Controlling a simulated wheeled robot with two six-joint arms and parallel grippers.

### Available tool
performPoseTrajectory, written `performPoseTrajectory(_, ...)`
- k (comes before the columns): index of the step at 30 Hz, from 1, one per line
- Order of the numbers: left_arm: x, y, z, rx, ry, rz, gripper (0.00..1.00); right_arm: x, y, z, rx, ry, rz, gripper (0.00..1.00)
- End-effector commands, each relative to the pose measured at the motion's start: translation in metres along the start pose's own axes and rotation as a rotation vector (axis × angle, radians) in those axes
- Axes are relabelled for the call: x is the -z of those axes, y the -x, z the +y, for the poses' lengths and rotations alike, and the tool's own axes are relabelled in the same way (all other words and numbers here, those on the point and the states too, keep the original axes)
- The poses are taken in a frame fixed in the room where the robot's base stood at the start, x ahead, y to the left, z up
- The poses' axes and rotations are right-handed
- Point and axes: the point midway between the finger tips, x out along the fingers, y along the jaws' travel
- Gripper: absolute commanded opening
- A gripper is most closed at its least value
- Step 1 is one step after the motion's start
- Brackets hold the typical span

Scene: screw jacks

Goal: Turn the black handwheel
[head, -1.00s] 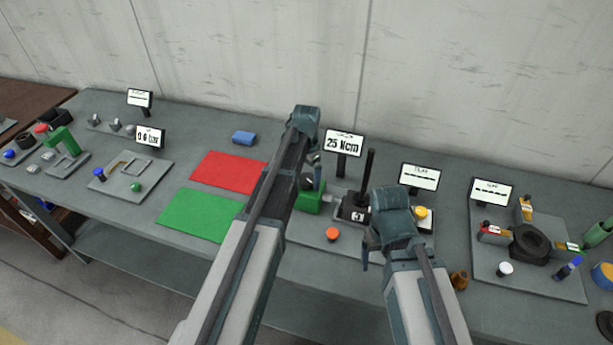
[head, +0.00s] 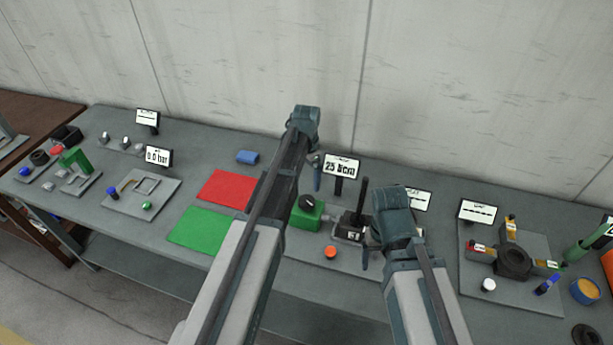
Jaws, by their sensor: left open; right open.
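Several dark round parts show in the head view, and I cannot tell for sure which one is the black handwheel. A black knob (head: 307,202) sits on a green block (head: 304,216) just right of my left arm. A dark round part (head: 587,336) is cut by the lower right edge. My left gripper (head: 316,172) is open above the bench, beyond the green block; the arm hides part of it. My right gripper (head: 368,256) is open, right of the orange button. Neither gripper holds anything.
A "25 Ncm" display (head: 342,166) stands behind the green block, with an upright black lever (head: 361,200) near it. An orange button (head: 330,252) lies in front. Red (head: 228,187) and green (head: 203,229) mats lie clear at left.

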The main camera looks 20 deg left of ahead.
Motion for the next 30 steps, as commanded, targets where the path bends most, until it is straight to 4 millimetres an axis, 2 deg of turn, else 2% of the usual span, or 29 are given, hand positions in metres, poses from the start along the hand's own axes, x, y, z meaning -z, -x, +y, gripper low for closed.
performPoseTrajectory(1, 0.000, 0.015, 0.000, 0.000, 0.000, 0.000, 1.00, -0.001, 0.015, 0.001, 0.000, 0.000, -0.001, 0.81)
performPoseTrajectory(8, 0.000, 0.029, 0.000, 0.000, 0.000, 0.000, 1.00, -0.002, 0.029, 0.003, 0.000, 0.002, -0.001, 0.81)
performPoseTrajectory(22, 0.000, 0.025, 0.000, 0.000, 0.000, 0.000, 1.00, -0.002, 0.025, 0.002, 0.000, 0.003, -0.001, 0.81)
performPoseTrajectory(30, 0.000, 0.007, 0.000, 0.000, 0.000, 0.000, 1.00, -0.001, 0.007, 0.001, 0.000, 0.001, 0.000, 0.81)
